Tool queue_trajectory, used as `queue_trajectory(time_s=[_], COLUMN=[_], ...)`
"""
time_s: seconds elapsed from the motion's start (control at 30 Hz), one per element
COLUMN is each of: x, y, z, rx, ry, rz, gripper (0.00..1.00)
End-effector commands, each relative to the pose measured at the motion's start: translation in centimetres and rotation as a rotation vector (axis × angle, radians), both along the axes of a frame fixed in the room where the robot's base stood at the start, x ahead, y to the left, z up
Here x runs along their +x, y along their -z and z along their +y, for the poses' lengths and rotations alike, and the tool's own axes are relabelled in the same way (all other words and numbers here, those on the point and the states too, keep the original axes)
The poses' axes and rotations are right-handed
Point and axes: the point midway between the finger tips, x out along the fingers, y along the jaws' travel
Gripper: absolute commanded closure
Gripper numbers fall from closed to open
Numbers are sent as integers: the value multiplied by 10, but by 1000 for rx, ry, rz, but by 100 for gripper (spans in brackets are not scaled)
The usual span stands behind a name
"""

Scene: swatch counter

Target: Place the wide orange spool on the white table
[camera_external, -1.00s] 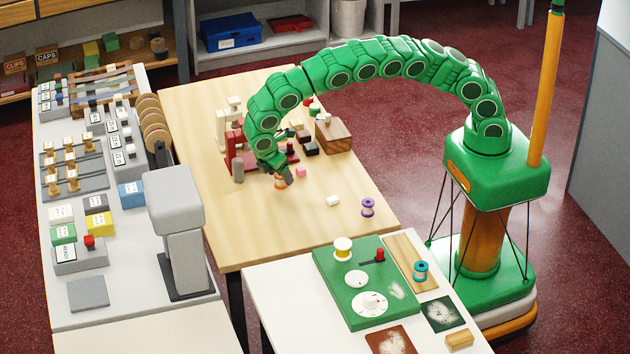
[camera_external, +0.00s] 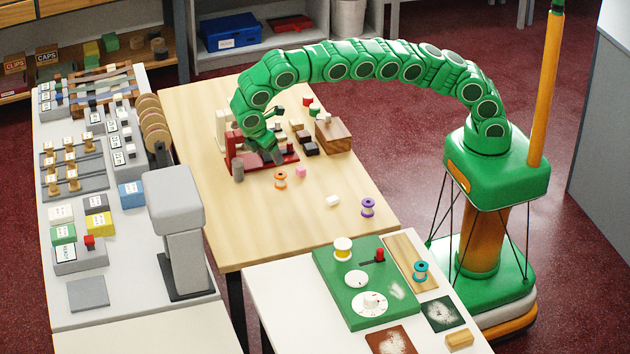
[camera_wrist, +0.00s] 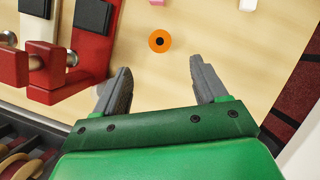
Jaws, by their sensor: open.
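The orange spool (camera_external: 280,180) stands upright on the wooden table, in front of the red stand. In the wrist view it shows from above as an orange disc with a dark hole (camera_wrist: 159,41), beyond my fingertips and roughly centred between them. My gripper (camera_external: 277,158) is open and empty, just behind and above the spool and apart from it. Its two grey fingers (camera_wrist: 160,68) are spread in the wrist view. The white table (camera_external: 272,298) is at the front, with a green board on it and bare surface along its left side.
A purple spool (camera_external: 368,207), a white block (camera_external: 332,201) and a pink block (camera_external: 300,172) are on the wooden table (camera_external: 240,235). The red stand (camera_external: 236,160) and a wooden box (camera_external: 334,136) are near my gripper. The green board (camera_external: 330,280) carries a yellow-and-white spool (camera_external: 343,248).

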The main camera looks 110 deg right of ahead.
Motion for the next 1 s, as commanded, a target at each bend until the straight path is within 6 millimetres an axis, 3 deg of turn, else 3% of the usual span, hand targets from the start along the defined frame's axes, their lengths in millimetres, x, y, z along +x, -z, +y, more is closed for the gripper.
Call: queue_trajectory(time_s=[0.47,1.0], x=[0,-9], y=[0,12], z=[-1,-35], rx=[1,63], ry=[1,18], rz=[-4,-173], gripper=[28,28])
